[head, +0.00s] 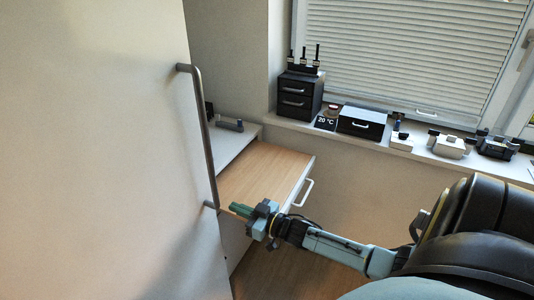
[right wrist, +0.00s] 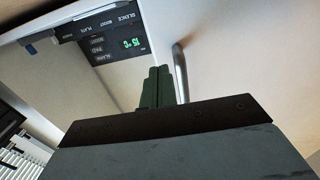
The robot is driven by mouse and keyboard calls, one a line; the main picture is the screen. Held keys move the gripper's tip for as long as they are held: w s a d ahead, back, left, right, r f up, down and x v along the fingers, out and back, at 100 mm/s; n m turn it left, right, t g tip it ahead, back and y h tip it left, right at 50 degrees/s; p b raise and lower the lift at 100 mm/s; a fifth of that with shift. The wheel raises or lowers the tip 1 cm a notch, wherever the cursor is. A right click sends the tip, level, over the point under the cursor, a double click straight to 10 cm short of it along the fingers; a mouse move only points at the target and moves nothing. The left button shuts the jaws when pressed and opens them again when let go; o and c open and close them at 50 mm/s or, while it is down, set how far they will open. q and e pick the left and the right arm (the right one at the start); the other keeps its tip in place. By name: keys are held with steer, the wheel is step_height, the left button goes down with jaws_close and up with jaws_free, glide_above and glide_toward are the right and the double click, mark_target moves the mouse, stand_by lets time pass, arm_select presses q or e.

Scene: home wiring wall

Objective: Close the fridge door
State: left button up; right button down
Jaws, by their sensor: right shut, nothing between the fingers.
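The fridge door (head: 95,150) is a large pale panel filling the left of the head view. Its long grey bar handle (head: 203,130) runs down near the door's right edge. How far the door stands open cannot be told. My right gripper (head: 237,209) is shut and empty, its green fingertips beside the lower end of the handle. In the right wrist view the green fingers (right wrist: 158,87) are pressed together, with the handle (right wrist: 181,72) just right of them. Whether they touch it is unclear. My left gripper is not in view.
A dark control panel (right wrist: 118,40) with green digits shows in the right wrist view. A wood-topped drawer unit (head: 265,168) with a white handle stands right of the door. Black boxes (head: 300,95) and small devices line the window sill. Wooden floor lies below.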

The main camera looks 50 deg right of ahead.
steer(key=v, duration=0.8)
steer(key=shift+s, duration=0.15)
steer(key=shift+d, duration=0.15)
steer(key=s+a+f+m+g+h+b, duration=0.15)
steer(key=s+f+g+h, duration=0.35)
steer(key=f, duration=1)
steer(key=s+f+m+g+b, duration=0.1)
steer(key=s+f+g+b, duration=0.15)
steer(key=s+f, duration=0.9)
steer(key=s+a+f+n+g+b, duration=0.1)
steer(key=s+a+f+g, duration=0.3)
steer(key=s+f, duration=0.6)
steer(key=s+a+f+g+b, duration=0.3)
steer(key=s+a+f+g, duration=0.2)
steer(key=s+a+f, duration=0.4)
step_height(320, 180, down, 3)
steer(key=shift+s+r+n+b, duration=0.25)
steer(key=shift+s+n+b, duration=0.1)
steer(key=shift+s, duration=0.3)
steer(key=shift+a, duration=0.1)
